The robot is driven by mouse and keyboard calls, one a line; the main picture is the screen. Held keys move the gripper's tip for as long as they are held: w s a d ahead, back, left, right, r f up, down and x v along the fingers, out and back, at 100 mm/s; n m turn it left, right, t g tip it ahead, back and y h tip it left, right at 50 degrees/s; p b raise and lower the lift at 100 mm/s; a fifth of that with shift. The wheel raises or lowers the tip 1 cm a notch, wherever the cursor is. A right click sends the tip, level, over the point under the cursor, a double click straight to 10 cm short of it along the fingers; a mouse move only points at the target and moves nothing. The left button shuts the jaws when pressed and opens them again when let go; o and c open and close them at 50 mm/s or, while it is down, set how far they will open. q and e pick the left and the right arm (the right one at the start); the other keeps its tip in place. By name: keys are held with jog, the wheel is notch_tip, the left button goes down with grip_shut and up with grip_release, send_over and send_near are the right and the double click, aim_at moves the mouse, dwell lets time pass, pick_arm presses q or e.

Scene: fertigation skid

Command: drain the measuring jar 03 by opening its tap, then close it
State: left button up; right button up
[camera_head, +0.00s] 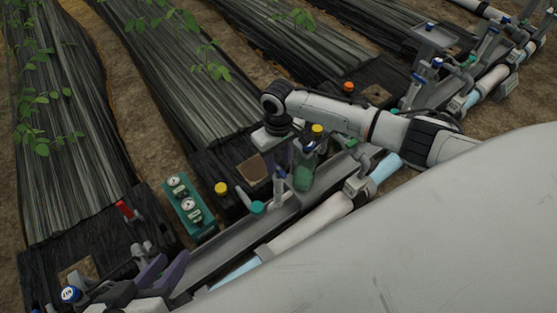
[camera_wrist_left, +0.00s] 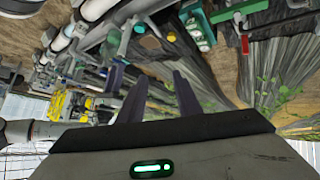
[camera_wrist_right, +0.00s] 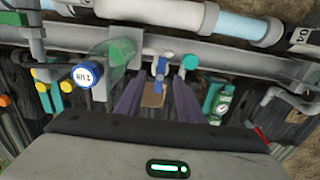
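A measuring jar (camera_head: 303,178), a clear cylinder with green inside and a blue cap, stands at the trough; the right wrist view also shows it (camera_wrist_right: 121,48). I cannot read a 03 on it. A tap with a blue handle (camera_wrist_right: 161,66) is beside it. My right gripper (camera_wrist_right: 157,85) is open, its purple fingers pointing at this tap, with nothing seen between them. In the head view, my right gripper (camera_head: 280,157) is partly hidden below its wrist. My left gripper (camera_head: 165,270) is open and empty at the lower left, away from the jar.
A grey trough (camera_head: 225,246) and white pipe (camera_head: 310,224) run diagonally past the jar. A teal gauge panel (camera_head: 188,207), a yellow knob (camera_head: 221,188) and a red handle (camera_head: 125,210) are to the left. Similar fittings (camera_head: 435,70) stand at upper right. Covered plant beds lie behind.

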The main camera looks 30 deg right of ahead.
aim_at(278, 169)
pick_arm(q)
jog(key=shift+s+f, duration=0.1)
jog(key=shift+f, duration=0.25)
pick_arm(e)
jog(key=shift+f, duration=0.15)
jog(key=shift+f+b, duration=0.35)
jog(key=shift+f, duration=0.2)
jog(key=shift+f+b, duration=0.7)
jog(key=shift+f, duration=0.95)
pick_arm(q)
jog(key=shift+w, duration=0.2)
pick_arm(e)
jog(key=c, duration=0.6)
jog(key=o, duration=0.6)
jog(key=shift+f, duration=0.25)
